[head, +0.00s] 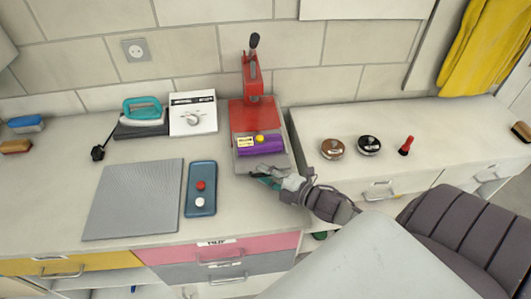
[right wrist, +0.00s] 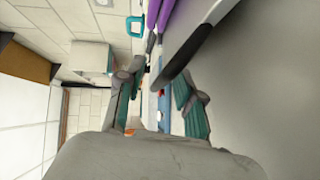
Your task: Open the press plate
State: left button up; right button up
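The press (head: 252,112) stands against the wall, red with a black-knobbed lever that points up. A purple block (head: 262,147) with a yellow label and a yellow-orange knob lies at its front on a grey base plate (head: 262,162). My right gripper (head: 268,176) is at the front edge of that base. In the right wrist view its teal-padded fingers (right wrist: 158,98) are spread apart, and the end of a dark bar (right wrist: 186,56) reaches toward the gap between them. Contact cannot be told. My left gripper is not in view.
Left of the press are a white box with a dial (head: 193,115), a teal-handled iron (head: 143,110), a blue tray with two knobs (head: 201,190) and a grey ribbed mat (head: 133,200). Round stamps (head: 369,145) stand on the right counter. Drawers (head: 220,244) lie below.

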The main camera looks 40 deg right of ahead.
jog(key=shift+s, duration=0.1)
jog(key=v, duration=1.2)
jog(key=shift+f, duration=0.1)
